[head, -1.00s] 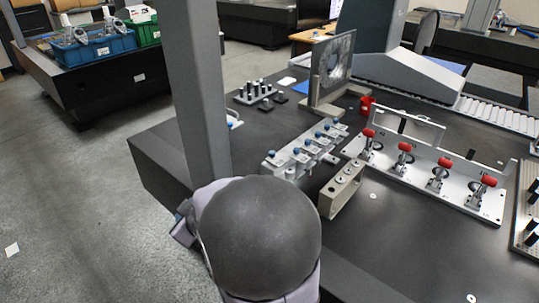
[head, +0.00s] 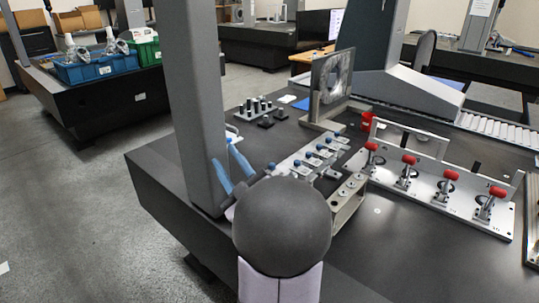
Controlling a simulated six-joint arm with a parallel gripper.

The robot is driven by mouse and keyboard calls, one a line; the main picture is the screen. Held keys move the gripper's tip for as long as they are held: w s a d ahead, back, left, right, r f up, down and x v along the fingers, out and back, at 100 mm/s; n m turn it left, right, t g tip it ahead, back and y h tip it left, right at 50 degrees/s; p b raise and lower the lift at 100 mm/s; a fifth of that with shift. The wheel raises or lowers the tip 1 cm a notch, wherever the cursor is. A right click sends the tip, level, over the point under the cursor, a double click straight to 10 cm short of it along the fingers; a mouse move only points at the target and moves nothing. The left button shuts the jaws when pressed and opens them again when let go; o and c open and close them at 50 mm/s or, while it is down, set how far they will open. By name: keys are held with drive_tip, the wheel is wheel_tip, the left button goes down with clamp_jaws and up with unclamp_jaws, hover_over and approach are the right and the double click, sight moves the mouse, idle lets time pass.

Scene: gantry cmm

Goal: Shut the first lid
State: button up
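No part is clearly recognisable as a lid at this size. A long silver block (head: 300,163) with a row of small blue-tipped parts stands on the dark table in the head view; these parts may be the lids, but I cannot tell whether any is open or shut. My gripper (head: 222,152) shows two light blue fingers spread apart, left of the block's near end, beside the grey column. It is open and appears empty. My dark rounded arm joint hides the gripper's base and some of the table in front of the block.
A grey upright column (head: 190,110) stands close to my gripper. A metal bracket (head: 347,203) with holes and a plate with red-handled clamps (head: 430,180) stand right of the block. A dark upright panel (head: 331,83) is behind. Bare table lies at the front right.

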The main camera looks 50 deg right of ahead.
sight(273, 167)
drive_tip(key=s+d+f+m+g+h, duration=0.1)
drive_tip(key=s+d+m, duration=0.1)
drive_tip(key=d+m, duration=0.1)
drive_tip(key=s+d+m+g+h+p, duration=0.1)
drive_tip(key=d+m+g, duration=0.1)
drive_tip(key=d+m, duration=0.1)
drive_tip(key=s+d+f+m+g+h+p, duration=0.1)
drive_tip(key=s+d+m+h, duration=0.1)
drive_tip(key=d, duration=0.2)
drive_tip(key=shift+s+d+f+m+g, duration=0.15)
drive_tip(key=shift+s+f+m+g, duration=0.15)
drive_tip(key=shift+m+g, duration=0.1)
drive_tip(key=f+m+b, duration=0.2)
drive_tip(key=f, duration=0.1)
drive_tip(key=shift+s+g+h, duration=0.3)
drive_tip(key=shift+s+g, duration=0.1)
drive_tip(key=shift+f+m, duration=0.1)
drive_tip(key=shift+m, duration=0.5)
drive_tip(key=x, duration=0.7)
drive_tip(key=shift+c, duration=0.3)
